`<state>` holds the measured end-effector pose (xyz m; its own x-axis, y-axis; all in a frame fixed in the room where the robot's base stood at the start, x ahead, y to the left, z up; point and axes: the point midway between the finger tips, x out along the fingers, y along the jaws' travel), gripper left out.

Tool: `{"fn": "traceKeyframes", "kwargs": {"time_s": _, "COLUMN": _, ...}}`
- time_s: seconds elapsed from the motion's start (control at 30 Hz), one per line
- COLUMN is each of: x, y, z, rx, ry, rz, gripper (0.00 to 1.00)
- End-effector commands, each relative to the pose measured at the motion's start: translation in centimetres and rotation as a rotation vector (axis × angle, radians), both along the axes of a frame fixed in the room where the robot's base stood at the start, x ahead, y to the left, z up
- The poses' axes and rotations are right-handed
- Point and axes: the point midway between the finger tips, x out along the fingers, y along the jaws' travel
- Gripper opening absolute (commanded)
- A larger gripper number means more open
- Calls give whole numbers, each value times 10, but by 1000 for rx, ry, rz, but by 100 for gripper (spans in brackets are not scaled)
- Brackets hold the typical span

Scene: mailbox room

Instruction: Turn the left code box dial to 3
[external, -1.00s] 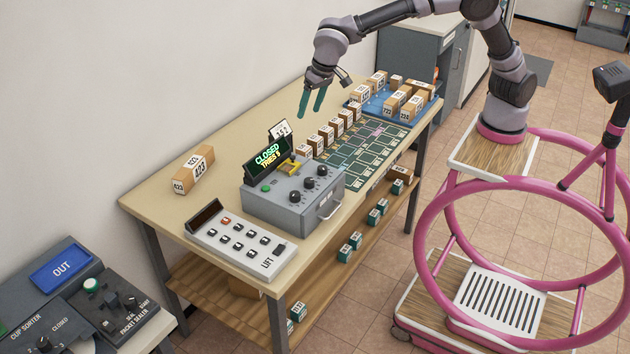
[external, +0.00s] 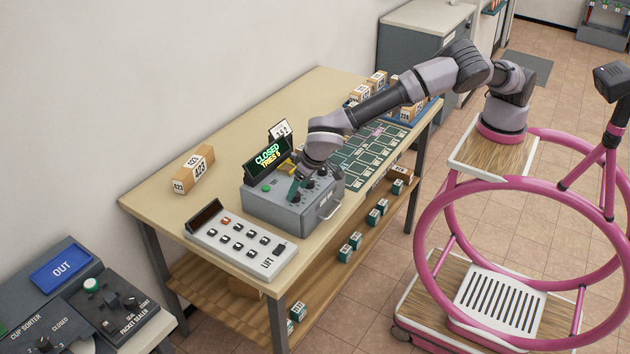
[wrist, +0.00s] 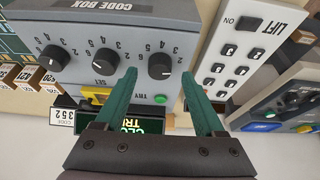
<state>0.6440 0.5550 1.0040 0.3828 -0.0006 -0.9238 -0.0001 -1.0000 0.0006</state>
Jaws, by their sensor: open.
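The grey code box (external: 285,212) sits on the table with a row of three black dials. Its display (external: 266,156) reads CLOSED and TRIES 5. In the wrist view, the dial nearest the lift panel (wrist: 160,66) lies between the fingertips of my open gripper (wrist: 158,75), one to each side. Contact cannot be told. The middle dial (wrist: 105,62) and the far dial (wrist: 55,58) are left of the fingers. Numbers ring each dial, but the exact settings are too small to read. In the external view my gripper (external: 298,188) points down over the box, partly hiding the dials.
The white lift panel (external: 240,243) stands beside the code box. A number card (external: 280,130) stands behind it. A parcel (external: 194,170) lies at the table's left. A marked green grid (external: 365,150) and blue tray with parcels (external: 435,108) lie beyond the arm.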

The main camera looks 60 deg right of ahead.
Motion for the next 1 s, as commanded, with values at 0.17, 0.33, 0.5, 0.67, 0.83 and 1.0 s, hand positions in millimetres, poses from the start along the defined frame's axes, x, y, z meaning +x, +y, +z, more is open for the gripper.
{"fn": "traceKeyframes", "kwargs": {"time_s": 0.17, "x": 7, "y": 0, "z": -15, "rx": 0, "ry": 0, "rz": 0, "gripper": 71}}
{"fn": "traceKeyframes", "kwargs": {"time_s": 0.33, "x": 8, "y": 0, "z": -18, "rx": 1, "ry": 0, "rz": 0, "gripper": 71}}
{"fn": "traceKeyframes", "kwargs": {"time_s": 0.5, "x": 8, "y": 0, "z": -18, "rx": 1, "ry": 0, "rz": 0, "gripper": 67}}
{"fn": "traceKeyframes", "kwargs": {"time_s": 0.67, "x": 8, "y": 0, "z": -18, "rx": 1, "ry": 0, "rz": 0, "gripper": 6}}
{"fn": "traceKeyframes", "kwargs": {"time_s": 0.83, "x": 8, "y": 0, "z": -18, "rx": 1, "ry": 0, "rz": 3, "gripper": 0}}
{"fn": "traceKeyframes", "kwargs": {"time_s": 1.0, "x": 8, "y": -1, "z": -18, "rx": 1, "ry": 2, "rz": 33, "gripper": 0}}
